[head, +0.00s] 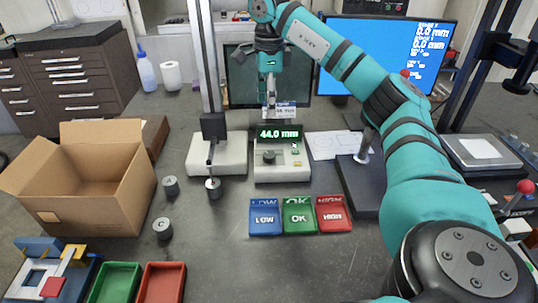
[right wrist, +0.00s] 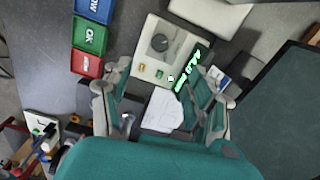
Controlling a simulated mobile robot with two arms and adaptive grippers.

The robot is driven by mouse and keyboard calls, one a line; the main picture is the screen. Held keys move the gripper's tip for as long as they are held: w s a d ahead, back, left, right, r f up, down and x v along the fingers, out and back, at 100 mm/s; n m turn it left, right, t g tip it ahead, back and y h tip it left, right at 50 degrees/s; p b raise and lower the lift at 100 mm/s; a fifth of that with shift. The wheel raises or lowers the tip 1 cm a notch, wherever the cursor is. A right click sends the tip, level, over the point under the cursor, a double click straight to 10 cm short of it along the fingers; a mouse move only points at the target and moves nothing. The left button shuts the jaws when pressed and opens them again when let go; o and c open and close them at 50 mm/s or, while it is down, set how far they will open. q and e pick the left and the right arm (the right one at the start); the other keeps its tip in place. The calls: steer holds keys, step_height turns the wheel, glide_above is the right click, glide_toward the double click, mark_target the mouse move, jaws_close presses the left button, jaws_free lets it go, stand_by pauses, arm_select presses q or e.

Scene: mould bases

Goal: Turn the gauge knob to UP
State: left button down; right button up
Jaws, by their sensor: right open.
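The gauge (head: 263,177) is a pale box with a green-lit display (head: 279,133) reading 44.0 mm. Its dark round knob (head: 269,157) sits on the front of the top face. In the right wrist view the knob (right wrist: 160,43) shows on the pale box (right wrist: 148,68) beyond the fingers, apart from them; its marks are too small to read. My right gripper (head: 269,100) is above and behind the display, pointing down. In the right wrist view my right gripper (right wrist: 160,88) is open with nothing between its fingers. My left gripper is out of view.
Blue (head: 265,219), green (head: 299,217) and red (head: 334,215) trays lie in front. An open cardboard box (head: 100,196) and several grey cylinders are left. A monitor (head: 388,52) stands behind.

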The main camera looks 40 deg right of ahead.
steer(key=b, duration=0.2)
glide_above(269, 154)
step_height(269, 154, down, 5)
step_height(269, 154, down, 12)
steer(key=shift+r+p, duration=0.2)
steer(key=shift+p, duration=0.9)
steer(key=c, duration=1.1)
steer(key=shift+c, duration=0.2)
